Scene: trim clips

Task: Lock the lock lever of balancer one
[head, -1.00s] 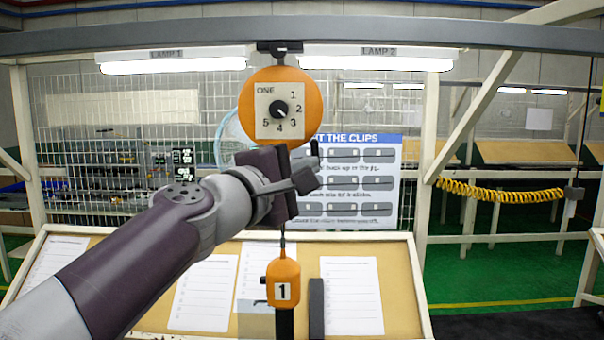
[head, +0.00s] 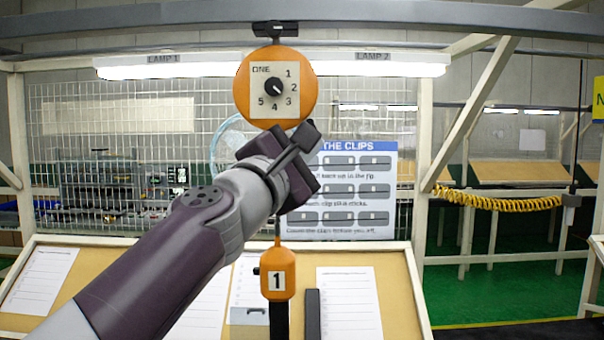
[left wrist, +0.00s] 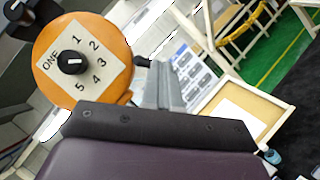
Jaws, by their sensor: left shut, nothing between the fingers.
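Balancer one (head: 275,62) is an orange disc hanging from the overhead rail, with a numbered dial on its face. In the left wrist view its disc (left wrist: 112,75) fills the upper left, and a small dark lever (left wrist: 142,61) sticks out at its right edge. In the head view I cannot make out the lever; my arm covers the area below the disc. My left gripper (head: 306,140) is shut and empty, just below and right of the disc. In the left wrist view its grey finger (left wrist: 172,88) appears close to the lever; I cannot tell whether they touch.
An orange block marked 1 (head: 277,283) hangs on the cable below. A sloped board (head: 405,290) with paper sheets lies under it, and a clip poster (head: 345,185) stands behind. The rail (head: 450,36) crosses above. A yellow coiled hose (head: 500,202) hangs at right.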

